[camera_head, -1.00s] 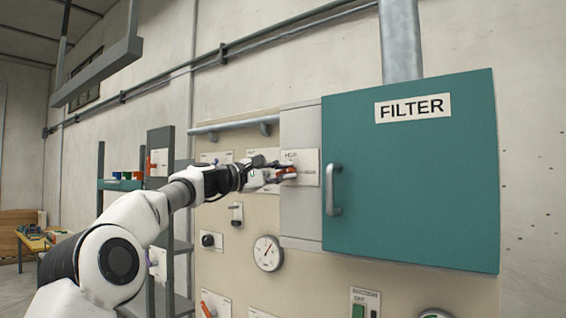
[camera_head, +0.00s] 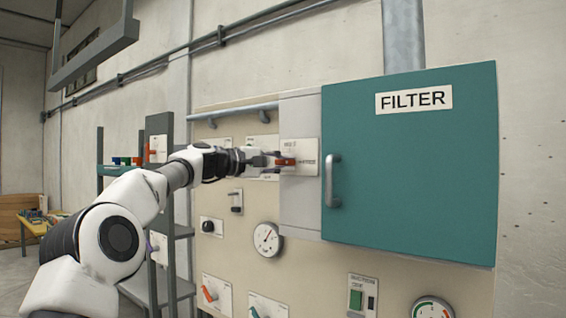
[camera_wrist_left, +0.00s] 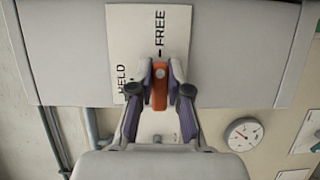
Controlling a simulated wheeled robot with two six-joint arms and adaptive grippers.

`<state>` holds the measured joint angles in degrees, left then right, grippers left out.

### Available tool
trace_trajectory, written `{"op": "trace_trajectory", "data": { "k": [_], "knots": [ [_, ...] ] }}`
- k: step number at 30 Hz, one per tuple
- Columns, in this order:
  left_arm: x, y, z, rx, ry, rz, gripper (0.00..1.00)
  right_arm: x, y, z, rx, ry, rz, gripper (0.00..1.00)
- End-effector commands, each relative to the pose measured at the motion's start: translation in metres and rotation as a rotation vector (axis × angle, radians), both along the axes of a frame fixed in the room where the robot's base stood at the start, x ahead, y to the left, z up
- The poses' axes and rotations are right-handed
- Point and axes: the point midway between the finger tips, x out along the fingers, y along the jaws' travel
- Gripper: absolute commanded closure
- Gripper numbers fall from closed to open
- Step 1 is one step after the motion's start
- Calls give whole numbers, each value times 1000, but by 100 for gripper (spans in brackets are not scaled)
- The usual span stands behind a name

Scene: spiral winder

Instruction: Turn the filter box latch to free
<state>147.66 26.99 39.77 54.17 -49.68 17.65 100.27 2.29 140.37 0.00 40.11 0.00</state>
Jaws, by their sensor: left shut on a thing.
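The filter box latch is a small orange handle (camera_head: 286,161) on a white label plate (camera_head: 305,145), on the grey side of the teal filter box (camera_head: 410,170). My left gripper (camera_head: 277,161) is at the latch. In the left wrist view my left gripper (camera_wrist_left: 160,85) has its two fingers shut on the orange handle (camera_wrist_left: 160,90), one on each side. The handle lies in line with the mark beside the word FREE on the plate (camera_wrist_left: 172,20); HELD is to the left there, partly covered by a finger. My right gripper is out of view.
The filter box door has a grey pull handle (camera_head: 332,181) just right of the latch. A pressure gauge (camera_head: 267,239), knobs and switches sit on the beige panel below. A grey shelf rack (camera_head: 160,210) stands left, behind my arm.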

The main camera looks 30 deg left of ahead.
Motion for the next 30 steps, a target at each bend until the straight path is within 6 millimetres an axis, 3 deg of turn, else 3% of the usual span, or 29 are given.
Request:
{"op": "trace_trajectory", "data": {
  "k": [2,3,4,17,30],
  "knots": [
    [-1,2,6,-3,-12,8,100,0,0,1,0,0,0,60],
    [-1,2,6,-3,-12,8,69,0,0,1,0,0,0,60],
    [-1,2,6,-2,-11,7,59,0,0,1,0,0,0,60],
    [-8,5,3,-5,-4,3,58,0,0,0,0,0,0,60],
    [-97,49,5,-5,-10,3,58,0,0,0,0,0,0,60]
  ]
}}
